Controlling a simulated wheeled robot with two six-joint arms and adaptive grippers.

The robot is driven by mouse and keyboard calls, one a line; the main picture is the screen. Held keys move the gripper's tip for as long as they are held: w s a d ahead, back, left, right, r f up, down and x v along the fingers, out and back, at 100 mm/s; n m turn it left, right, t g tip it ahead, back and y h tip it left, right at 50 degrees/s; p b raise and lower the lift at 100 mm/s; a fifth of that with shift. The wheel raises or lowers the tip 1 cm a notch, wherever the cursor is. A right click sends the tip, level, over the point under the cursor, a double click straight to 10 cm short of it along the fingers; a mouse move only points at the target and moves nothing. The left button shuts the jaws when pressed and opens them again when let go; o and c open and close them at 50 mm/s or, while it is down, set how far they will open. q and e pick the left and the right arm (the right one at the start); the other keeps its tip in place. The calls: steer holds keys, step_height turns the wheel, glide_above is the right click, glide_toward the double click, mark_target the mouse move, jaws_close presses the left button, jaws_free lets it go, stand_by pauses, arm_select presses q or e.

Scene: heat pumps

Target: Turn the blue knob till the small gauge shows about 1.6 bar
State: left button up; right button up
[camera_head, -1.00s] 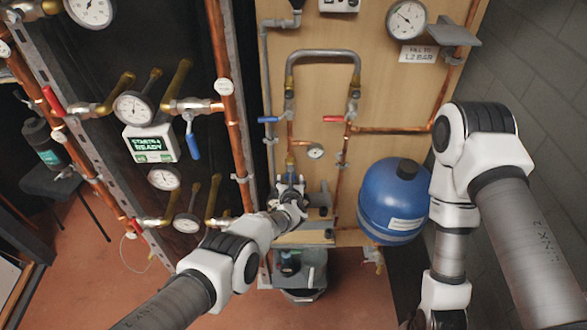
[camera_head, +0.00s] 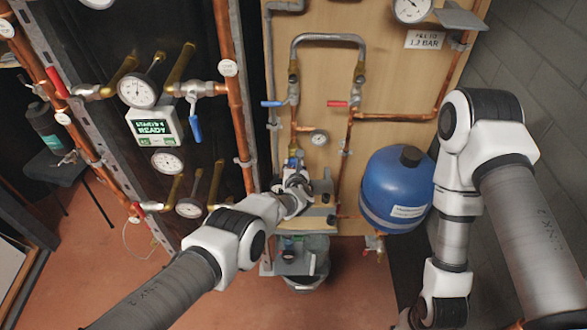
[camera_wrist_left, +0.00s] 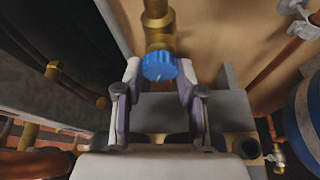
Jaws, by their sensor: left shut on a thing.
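The blue knob (camera_wrist_left: 159,66) sits below a brass fitting in the left wrist view, with a pale mark on its face. My left gripper (camera_wrist_left: 159,75) has a finger on each side of the knob and is shut on it. In the head view the left gripper (camera_head: 294,172) is at the lower end of the pipework, where the knob is mostly hidden. The small gauge (camera_head: 319,137) hangs on the wooden board just above and right of the gripper. Its needle is too small to read. My right gripper is not in view.
A blue vessel (camera_head: 397,188) stands right of the left gripper. Red (camera_head: 338,104) and blue (camera_head: 273,104) lever handles sit on the pipes above. A grey bucket (camera_head: 305,270) is below on the floor. A display box (camera_head: 152,127) and more gauges are at the left.

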arm_select(q)
steer(key=o, duration=1.1)
steer(key=shift+a+f, duration=0.1)
steer(key=shift+o, duration=0.2)
steer(key=shift+w+f, duration=0.15)
steer(key=shift+w, duration=0.05)
steer(key=shift+s, duration=0.1)
